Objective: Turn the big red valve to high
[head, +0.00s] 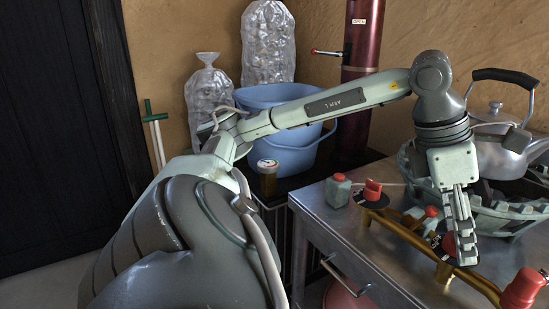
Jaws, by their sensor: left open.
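A brass pipe (402,236) with red valve knobs runs along the front of the metal table. One red knob (372,190) sits at its far left end on a black dial. A small red knob (432,211) is behind it. Another red knob (448,244), on a black dial with small pale lettering, is partly hidden by my left gripper (462,254). The largest-looking red knob (522,288) is at the lower right. My left gripper points down, fingers open, beside or over the partly hidden knob; contact cannot be told. My right gripper is out of view.
A slatted, bowl-like stove (500,222) with a metal kettle (505,150) stands behind the gripper. A small green container (338,190) stands on the metal table (318,205). Behind are a blue bucket (290,160) and a dark red pipe (362,45) with a red-tipped lever (328,53).

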